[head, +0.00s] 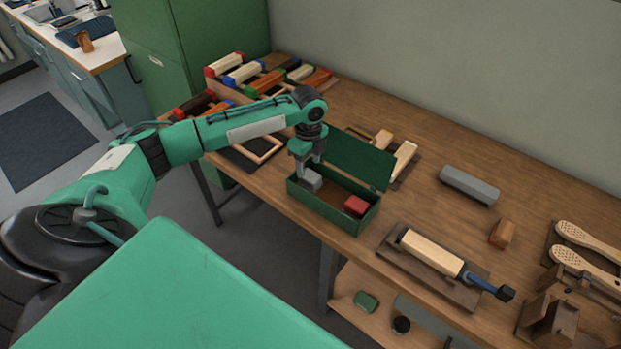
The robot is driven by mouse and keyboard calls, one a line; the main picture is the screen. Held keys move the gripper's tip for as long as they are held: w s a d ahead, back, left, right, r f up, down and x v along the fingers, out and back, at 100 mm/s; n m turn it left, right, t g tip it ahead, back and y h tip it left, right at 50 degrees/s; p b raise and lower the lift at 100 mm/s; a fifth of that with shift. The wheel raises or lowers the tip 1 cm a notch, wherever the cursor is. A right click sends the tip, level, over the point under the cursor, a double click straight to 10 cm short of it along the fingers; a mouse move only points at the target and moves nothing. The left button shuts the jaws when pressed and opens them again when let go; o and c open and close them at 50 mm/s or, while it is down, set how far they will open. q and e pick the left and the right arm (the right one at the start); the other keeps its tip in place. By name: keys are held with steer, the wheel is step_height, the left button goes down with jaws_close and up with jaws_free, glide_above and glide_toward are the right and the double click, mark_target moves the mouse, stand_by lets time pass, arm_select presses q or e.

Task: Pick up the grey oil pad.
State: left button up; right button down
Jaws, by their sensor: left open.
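A green box (333,210) with its lid (358,160) open stands near the table's front edge. A small grey block, which looks like the grey oil pad (311,181), is at the left end inside the box. A red block (356,205) is at the right end of the box. My left gripper (309,168) points down over the left end of the box, right at the grey pad, with its jaws open. Its fingertips are small here, and I cannot tell whether they touch the pad. My right gripper is not in view.
A longer grey block (469,185) lies on the wooden table (430,140). A wooden bar on a dark board (431,252) lies right of the box. Pale brush bodies (590,240) are at the far right. Colourful brushes (262,78) fill a tray at the back left.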

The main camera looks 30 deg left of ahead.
mark_target(310, 175)
arm_select(q)
steer(key=shift+f, duration=0.25)
steer(key=f, duration=0.1)
steer(key=f+p, duration=0.1)
steer(key=f, duration=0.2)
steer(key=shift+s+d+f, duration=0.1)
steer(key=shift+d+f, duration=0.05)
steer(key=shift+d, duration=0.2)
steer(key=shift+f, duration=0.35)
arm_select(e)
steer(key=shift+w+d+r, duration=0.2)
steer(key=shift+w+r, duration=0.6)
arm_select(q)
steer(key=shift+c, duration=0.2)
steer(key=c, duration=0.7)
